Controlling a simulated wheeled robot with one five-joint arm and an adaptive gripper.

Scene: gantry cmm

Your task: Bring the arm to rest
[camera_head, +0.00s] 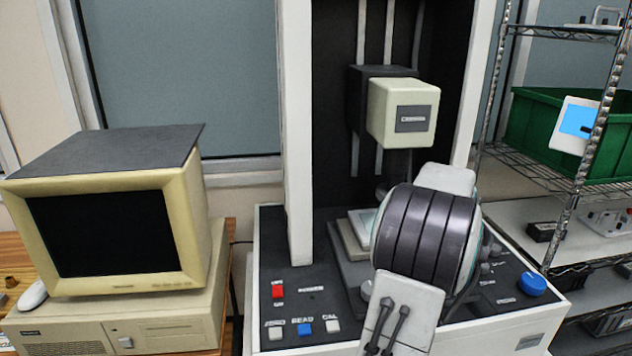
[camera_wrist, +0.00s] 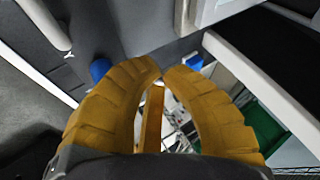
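My gripper (camera_wrist: 162,71) shows in the wrist view as two curved yellow fingers. Their tips come together with hardly any gap, and nothing is seen held between them. In the head view my arm, with its dark ribbed joint and pale links, is raised in front of the right part of the measuring machine's base (camera_head: 270,235). My gripper cannot be made out there. In the wrist view a blue knob (camera_wrist: 100,69) lies beyond the left finger.
The machine's cream head (camera_head: 403,112) hangs just behind my arm. A computer monitor (camera_head: 118,225) stands on the left. A wire shelf (camera_head: 528,170) with a green crate (camera_head: 530,125) is on the right. Red, blue and white buttons and a blue knob (camera_head: 532,284) line the machine's front.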

